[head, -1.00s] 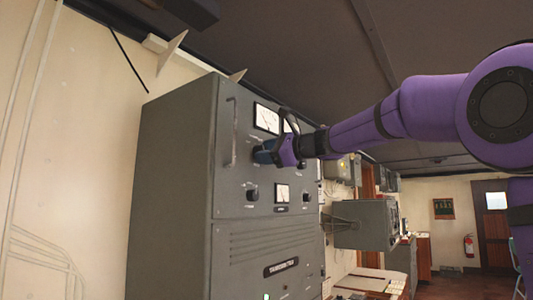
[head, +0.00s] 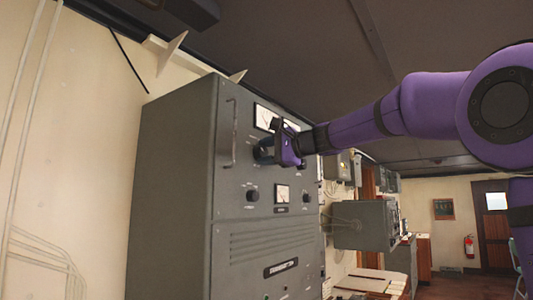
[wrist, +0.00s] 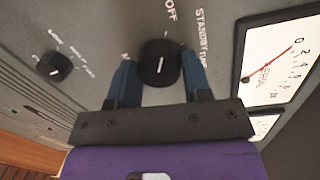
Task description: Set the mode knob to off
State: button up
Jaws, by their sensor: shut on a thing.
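The mode knob (wrist: 158,62) is round and black with a short white line on its face, in the wrist view. The line stands nearly upright in the picture. The labels OFF and STANDBY are above it, with OFF nearly over the knob and STANDBY to the right. My gripper (wrist: 158,75) has one blue finger on each side of the knob and is shut on it. In the head view my gripper (head: 268,150) is at the upper front of the grey cabinet (head: 175,185) and hides most of the knob.
A second black knob (wrist: 54,66) is left in the wrist view. White dial meters (wrist: 277,60) are on the right. In the head view, a vertical handle (head: 226,133) stands left of my gripper. Another grey box (head: 365,225) is beyond the cabinet.

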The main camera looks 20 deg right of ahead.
jog(key=shift+f, duration=0.1)
dwell(0.3)
jog(key=o, duration=0.9)
jog(key=shift+s, duration=0.1)
jog(key=v, duration=1)
jog(key=shift+s+d, duration=0.2)
jog(key=shift+d, duration=0.05)
